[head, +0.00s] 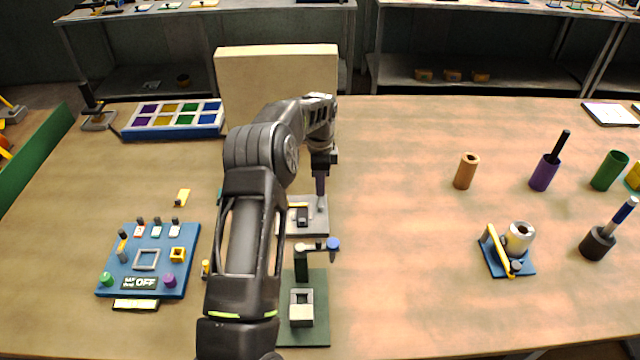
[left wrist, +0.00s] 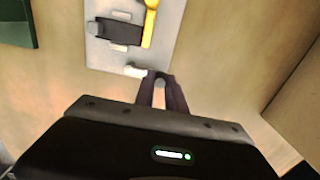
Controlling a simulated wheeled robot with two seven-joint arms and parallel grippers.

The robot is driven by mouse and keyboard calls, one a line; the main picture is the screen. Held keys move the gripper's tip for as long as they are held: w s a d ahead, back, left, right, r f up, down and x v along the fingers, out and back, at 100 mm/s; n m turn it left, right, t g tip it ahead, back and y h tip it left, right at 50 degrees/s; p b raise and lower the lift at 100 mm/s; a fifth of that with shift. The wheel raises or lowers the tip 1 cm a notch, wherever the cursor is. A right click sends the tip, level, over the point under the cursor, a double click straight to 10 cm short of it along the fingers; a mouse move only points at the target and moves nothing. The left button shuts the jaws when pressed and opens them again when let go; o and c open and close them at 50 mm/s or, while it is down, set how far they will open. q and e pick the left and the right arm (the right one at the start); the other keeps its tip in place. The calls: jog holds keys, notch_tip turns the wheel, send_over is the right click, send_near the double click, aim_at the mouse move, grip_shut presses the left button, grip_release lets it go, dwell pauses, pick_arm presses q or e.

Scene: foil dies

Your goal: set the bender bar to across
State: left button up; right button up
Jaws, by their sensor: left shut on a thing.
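A light grey plate (head: 316,222) lies on the table beyond the green base, partly hidden by my left arm. It carries a dark block and a yellow bar, clearer in the left wrist view, where the dark block (left wrist: 117,31) sits beside the yellow bar (left wrist: 149,22) on the plate (left wrist: 165,25). I take this to be the bender. My left gripper (head: 320,196) points down at the plate's far right part. In the left wrist view its fingers (left wrist: 162,88) are shut on a small grey peg (left wrist: 160,82) by the plate's edge. My right gripper is out of view.
A green base with a dark post and blue-knobbed arm (head: 333,244) stands just in front. A blue panel (head: 188,240) is to the left, a beige block (head: 276,70) behind. A blue fixture (head: 497,262) and several cylinders stand right. The table between is clear.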

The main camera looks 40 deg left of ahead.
pick_arm(q)
jog(key=shift+a, duration=0.1)
grip_shut()
jog(key=shift+s+a+f+n+b, duration=0.1)
jog(key=shift+s+a+n+b, duration=0.2)
jog(key=shift+n+b, duration=0.5)
jog(key=shift+s+a+f+n+b, duration=0.15)
jog(key=shift+s+n+b, duration=0.25)
jog(key=shift+n, duration=0.6)
jog(key=n, duration=0.1)
jog(key=s+n+b, duration=0.1)
jog(key=n, duration=0.1)
jog(key=n+b, duration=0.1)
jog(key=shift+s+a+r+n, duration=0.15)
jog(key=shift+s+a+n, duration=0.15)
jog(key=shift+s+a, duration=0.05)
jog(key=s+n+b, duration=0.1)
jog(key=n, duration=0.1)
jog(key=s+n+b, duration=0.1)
jog(key=n, duration=0.2)
jog(key=shift+s+d, duration=0.1)
jog(key=shift+s, duration=0.05)
jog(key=shift+s+d+n+b, duration=0.25)
jog(key=shift+s+n, duration=0.2)
jog(key=shift+n, duration=0.75)
jog(key=shift+s+d+n+b, duration=0.15)
jog(key=shift+s+d+n, duration=0.2)
jog(key=shift+n, duration=0.85)
jog(key=shift+s+a, duration=0.1)
